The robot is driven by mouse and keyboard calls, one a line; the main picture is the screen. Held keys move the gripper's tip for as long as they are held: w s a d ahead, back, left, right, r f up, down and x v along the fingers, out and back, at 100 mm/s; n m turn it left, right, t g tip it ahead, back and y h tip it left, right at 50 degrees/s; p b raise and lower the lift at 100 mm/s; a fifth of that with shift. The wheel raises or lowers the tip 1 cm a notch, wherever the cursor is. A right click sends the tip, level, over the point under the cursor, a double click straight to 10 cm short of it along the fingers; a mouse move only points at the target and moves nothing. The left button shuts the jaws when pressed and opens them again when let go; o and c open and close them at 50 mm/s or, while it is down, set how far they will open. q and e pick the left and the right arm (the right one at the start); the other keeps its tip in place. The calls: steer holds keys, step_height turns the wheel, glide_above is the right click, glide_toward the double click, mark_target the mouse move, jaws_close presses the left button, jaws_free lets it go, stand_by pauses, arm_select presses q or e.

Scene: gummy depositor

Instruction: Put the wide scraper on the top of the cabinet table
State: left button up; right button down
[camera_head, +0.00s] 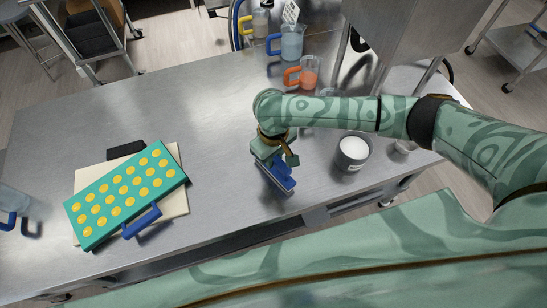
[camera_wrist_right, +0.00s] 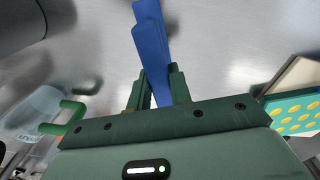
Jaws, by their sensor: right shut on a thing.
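My right gripper (camera_head: 275,160) is above the front middle of the steel table and points down. It is shut on a flat blue tool, which I take to be the wide scraper (camera_head: 281,179). In the right wrist view the blue scraper (camera_wrist_right: 153,45) sticks out from between the fingers (camera_wrist_right: 157,88). The gripper hides part of it in the head view. Whether its lower end touches the table is hard to tell. The steel table (camera_head: 215,115) has a flat top and a shelf or cabinet front below its near edge. My left gripper is not in view.
A teal mold (camera_head: 127,191) with yellow rounds lies tilted on a cream board (camera_head: 176,204) at left, with a blue handle-like piece (camera_head: 141,222) and a dark block (camera_head: 126,149). A pot (camera_head: 352,153) stands right of the gripper. Jugs (camera_head: 291,42) stand behind. The middle-left tabletop is clear.

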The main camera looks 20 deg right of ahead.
steer(key=shift+f, duration=0.1)
steer(key=shift+f, duration=0.1)
steer(key=c, duration=1.3)
jaws_free()
step_height(320, 180, up, 12)
steer(key=p, duration=0.4)
